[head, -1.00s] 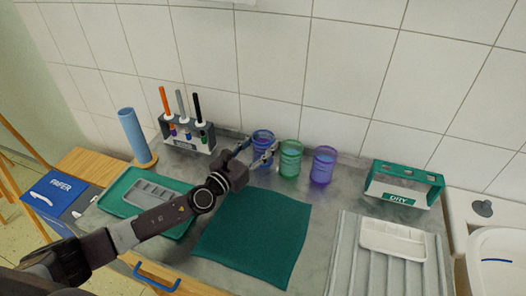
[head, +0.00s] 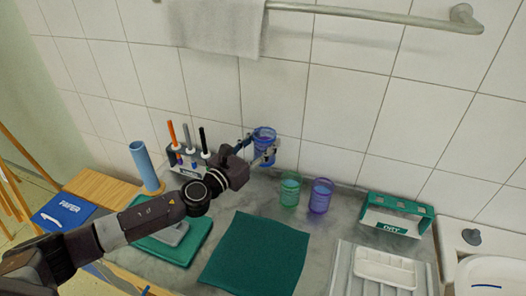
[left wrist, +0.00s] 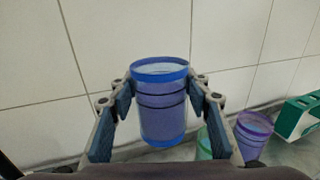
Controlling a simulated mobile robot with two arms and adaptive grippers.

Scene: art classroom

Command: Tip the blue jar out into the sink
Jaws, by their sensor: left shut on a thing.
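The blue jar (head: 264,146) is held upright, raised above the counter in front of the tiled wall. My left gripper (head: 262,152) is shut on its sides. In the left wrist view, the jar (left wrist: 162,105) stands between the two fingers (left wrist: 160,100), with its open rim at the top. The sink (head: 490,275) is a white basin at the far right edge, only partly in view. My right gripper is not in view.
A green jar (head: 290,189) and a purple jar (head: 321,195) stand on the counter right of the held jar. A brush rack (head: 188,160) is behind my left arm. A green-and-white holder (head: 394,215) and a white palette (head: 385,268) lie toward the sink. A towel rail (head: 380,17) crosses above.

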